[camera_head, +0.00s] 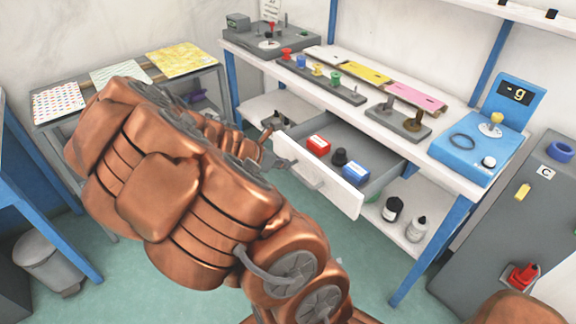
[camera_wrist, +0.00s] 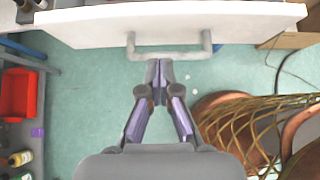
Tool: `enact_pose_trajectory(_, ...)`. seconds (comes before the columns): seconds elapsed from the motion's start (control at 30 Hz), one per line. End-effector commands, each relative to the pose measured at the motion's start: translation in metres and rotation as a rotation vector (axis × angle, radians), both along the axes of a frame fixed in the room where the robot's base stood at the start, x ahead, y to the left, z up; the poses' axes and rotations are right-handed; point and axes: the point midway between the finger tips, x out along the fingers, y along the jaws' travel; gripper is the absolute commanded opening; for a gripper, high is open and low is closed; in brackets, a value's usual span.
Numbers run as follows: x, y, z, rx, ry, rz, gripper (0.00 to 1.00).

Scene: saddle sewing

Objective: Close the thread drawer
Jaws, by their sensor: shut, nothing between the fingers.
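The thread drawer (camera_head: 376,178) is pulled out under the workbench in the head view, with its white front towards me. In the head view my gripper (camera_head: 288,163) is partly hidden behind my arm, near the drawer's left end.
The workbench carries a rack of coloured spools (camera_head: 318,78) and a blue scale (camera_head: 480,140). Bottles (camera_head: 392,208) stand on the shelf below. A grey cabinet (camera_head: 505,230) stands at right, a side table (camera_head: 120,95) at left. The green floor before the drawer is open.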

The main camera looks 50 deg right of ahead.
Motion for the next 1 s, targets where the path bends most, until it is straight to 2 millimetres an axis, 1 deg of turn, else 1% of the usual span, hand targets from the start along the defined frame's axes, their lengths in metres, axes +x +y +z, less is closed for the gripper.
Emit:
enact_pose_trajectory(0.3,-0.013,-0.036,-0.033,0.001,0.004,-0.007,0.00)
enact_pose_trajectory(0.5,-0.017,-0.053,-0.048,0.001,-0.001,-0.006,0.00)
enact_pose_trajectory(0.7,-0.018,-0.060,-0.056,0.001,-0.001,-0.003,0.00)
enact_pose_trajectory(1.0,-0.018,-0.061,-0.057,0.001,-0.003,-0.003,0.00)
